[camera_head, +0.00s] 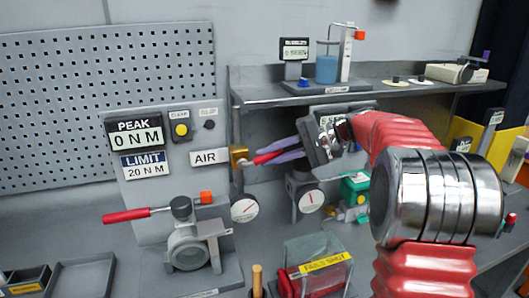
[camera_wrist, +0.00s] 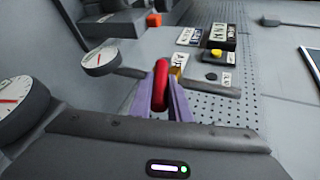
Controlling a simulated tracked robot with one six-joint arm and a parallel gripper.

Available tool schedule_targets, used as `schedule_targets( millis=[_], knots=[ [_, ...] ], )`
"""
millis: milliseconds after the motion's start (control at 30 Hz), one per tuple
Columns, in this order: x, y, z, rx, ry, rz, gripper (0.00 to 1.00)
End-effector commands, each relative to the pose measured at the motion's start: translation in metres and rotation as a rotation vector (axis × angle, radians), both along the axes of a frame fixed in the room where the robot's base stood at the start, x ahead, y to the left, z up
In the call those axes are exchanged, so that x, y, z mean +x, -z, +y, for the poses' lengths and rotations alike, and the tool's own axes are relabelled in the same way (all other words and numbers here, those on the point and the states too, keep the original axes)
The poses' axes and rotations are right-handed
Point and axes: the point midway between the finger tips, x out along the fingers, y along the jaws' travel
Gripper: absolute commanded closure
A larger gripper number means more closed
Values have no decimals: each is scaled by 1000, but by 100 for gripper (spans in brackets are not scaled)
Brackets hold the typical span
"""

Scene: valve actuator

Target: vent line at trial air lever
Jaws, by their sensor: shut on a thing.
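The air lever has a red handle (camera_head: 267,157) on a brass valve (camera_head: 239,156) beside the AIR label (camera_head: 209,157). The handle points right from the valve. My gripper (camera_head: 272,155) reaches it from the right, with its purple fingers on either side of the handle. In the wrist view the red handle (camera_wrist: 161,84) stands between my purple fingers (camera_wrist: 162,100), which are shut on it. A round white gauge (camera_head: 244,208) hangs below the valve; a gauge also shows at the left of the wrist view (camera_wrist: 100,60). The brass valve is mostly hidden in the wrist view.
A panel reads PEAK 0 N M (camera_head: 135,132) and LIMIT 20 N M (camera_head: 144,163), with a yellow button (camera_head: 181,129) beside it. A valve with a long red lever (camera_head: 127,215) stands below. A shelf (camera_head: 262,94) runs above my gripper. A clear guarded box (camera_head: 318,262) stands in front.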

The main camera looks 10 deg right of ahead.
Motion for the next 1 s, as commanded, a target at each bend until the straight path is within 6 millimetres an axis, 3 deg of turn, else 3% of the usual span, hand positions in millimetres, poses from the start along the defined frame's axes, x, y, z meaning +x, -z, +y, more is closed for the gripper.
schedule_targets(
  millis=[633,667,900,1000],
  knots=[
    [-1,9,-4,76,0,11,100],
    [-1,9,-4,76,0,11,83],
    [0,8,-2,77,-1,10,66],
    [0,8,-2,78,-2,10,65]
  ],
)
